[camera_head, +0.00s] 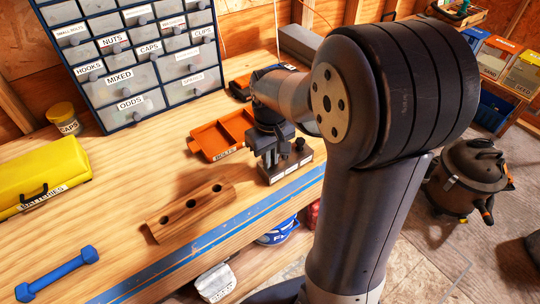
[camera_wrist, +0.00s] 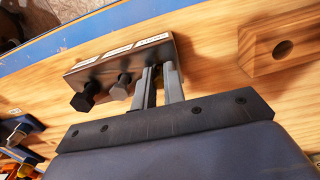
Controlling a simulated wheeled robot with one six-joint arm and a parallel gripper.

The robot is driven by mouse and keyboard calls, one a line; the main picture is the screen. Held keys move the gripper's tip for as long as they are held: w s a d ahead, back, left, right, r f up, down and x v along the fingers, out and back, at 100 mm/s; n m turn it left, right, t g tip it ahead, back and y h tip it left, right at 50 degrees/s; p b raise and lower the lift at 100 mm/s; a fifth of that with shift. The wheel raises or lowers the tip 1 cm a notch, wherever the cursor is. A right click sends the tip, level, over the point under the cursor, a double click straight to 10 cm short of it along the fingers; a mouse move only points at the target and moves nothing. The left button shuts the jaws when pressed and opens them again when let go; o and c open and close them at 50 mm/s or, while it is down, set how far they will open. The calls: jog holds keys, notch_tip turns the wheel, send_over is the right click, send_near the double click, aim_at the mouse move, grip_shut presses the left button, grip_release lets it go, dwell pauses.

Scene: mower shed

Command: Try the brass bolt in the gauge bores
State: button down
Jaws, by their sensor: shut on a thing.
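A dark rack (camera_head: 285,174) with white labels stands near the blue stripe on the bench, and it also shows in the wrist view (camera_wrist: 110,61). Two dark-headed bolts, a black one (camera_wrist: 82,101) and another (camera_wrist: 121,88), stick out of it. My gripper (camera_head: 270,163) is down at the rack's left end, shut on what seems to be a third bolt; the fingers (camera_wrist: 160,75) hide its colour. No brass colour shows.
An orange tray (camera_head: 215,154) lies behind the rack. A drawer cabinet (camera_head: 130,62), a yellow jar (camera_head: 63,117), a yellow case (camera_head: 42,172) and a blue dumbbell (camera_head: 58,273) are on the bench. The bench top around the gauge block is clear.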

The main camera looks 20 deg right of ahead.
jog(key=c, duration=1.4)
grip_release()
